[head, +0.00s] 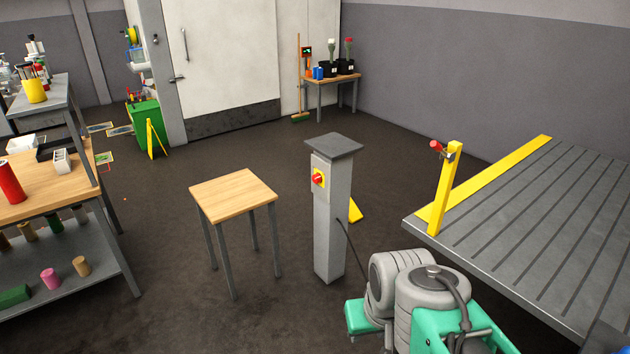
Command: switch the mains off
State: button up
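The mains switch (318,179) is a red knob on a yellow plate. It is fixed to the upper front-left face of a grey post (332,225) with a flat dark cap. The knob is small here, and I cannot tell which position it is turned to. Parts of my own arm, grey and green, fill the lower right, in front of and to the right of the post. My gripper cannot be made out in this view, and nothing is seen touching the switch.
A small wooden-topped table (234,195) stands just left of the post. A grooved grey bench (540,220) with a yellow edge strip and upright is on the right. A cluttered workbench (50,195) is at the left. Floor behind the post is mostly clear.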

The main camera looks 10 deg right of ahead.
aim_at(316, 178)
jog(key=u, duration=0.15)
jog(key=i, duration=0.5)
jog(key=u, duration=0.9)
jog(key=i, duration=1.85)
jog(key=u, duration=0.25)
